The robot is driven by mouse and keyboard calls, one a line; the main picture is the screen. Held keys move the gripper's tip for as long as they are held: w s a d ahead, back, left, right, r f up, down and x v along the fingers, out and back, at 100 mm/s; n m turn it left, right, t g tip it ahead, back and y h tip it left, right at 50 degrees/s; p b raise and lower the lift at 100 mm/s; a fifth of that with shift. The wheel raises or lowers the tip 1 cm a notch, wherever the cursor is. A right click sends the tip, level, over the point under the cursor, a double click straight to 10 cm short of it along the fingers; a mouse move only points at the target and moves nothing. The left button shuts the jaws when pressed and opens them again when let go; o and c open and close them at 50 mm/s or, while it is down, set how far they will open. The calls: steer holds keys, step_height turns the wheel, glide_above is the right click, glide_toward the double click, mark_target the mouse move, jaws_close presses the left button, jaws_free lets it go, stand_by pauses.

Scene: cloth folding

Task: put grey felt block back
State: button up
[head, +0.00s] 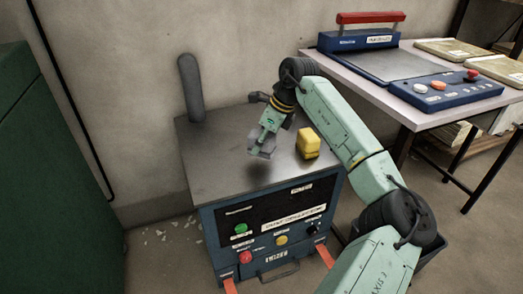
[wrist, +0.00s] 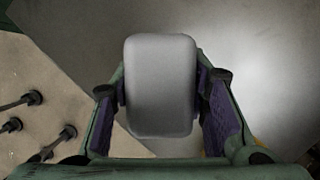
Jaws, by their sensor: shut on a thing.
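The grey felt block (wrist: 160,85) is a rounded grey block between the two fingers of my gripper (wrist: 162,100) in the wrist view. My gripper is shut on it. In the head view my gripper (head: 262,149) hangs over the metal top (head: 225,180) of the blue cabinet. The block shows small and grey at the fingertips there. A dark shadow lies on the top below it, and the block looks held above the surface.
A yellow block (head: 308,143) sits on the cabinet top to the right of my gripper. A dark upright post (head: 190,88) stands at the back left corner. A white table (head: 400,110) with a blue machine stands at the right. The left part of the top is clear.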

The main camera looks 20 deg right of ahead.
mark_target(261, 151)
steer(key=shift+f, duration=1.75)
steer(key=shift+f, duration=0.2)
steer(key=o, duration=1.1)
steer(key=shift+r, duration=0.3)
steer(key=v, duration=1.2)
steer(key=shift+a, duration=0.1)
